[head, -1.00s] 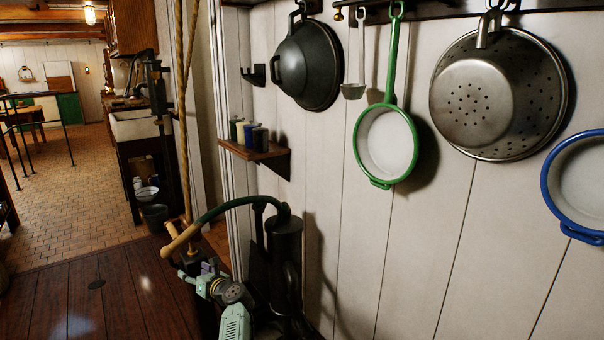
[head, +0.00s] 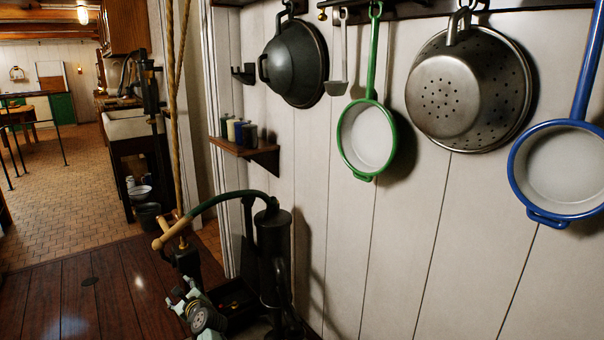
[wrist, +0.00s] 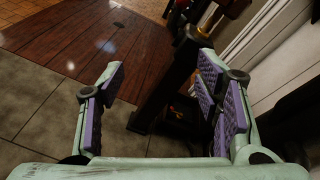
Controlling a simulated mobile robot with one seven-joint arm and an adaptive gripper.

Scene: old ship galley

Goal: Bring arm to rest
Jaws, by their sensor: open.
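My gripper (wrist: 160,100) is open and empty in the wrist view, its purple-padded fingers spread wide. Between and beyond the fingers are a dark post, the wooden floor and grey tiles. In the head view my gripper (head: 178,296) is low, left of the bottom centre, in front of the black hand pump (head: 272,245). I cannot tell from the head view whether it touches the pump's base.
A wall at the right holds a black pan (head: 296,65), a green-rimmed pan (head: 366,138), a colander (head: 450,95) and a blue-rimmed pan (head: 560,172). A small shelf (head: 243,148) bears several jars. A rope (head: 178,110) hangs nearby. Open floor (head: 80,300) lies left.

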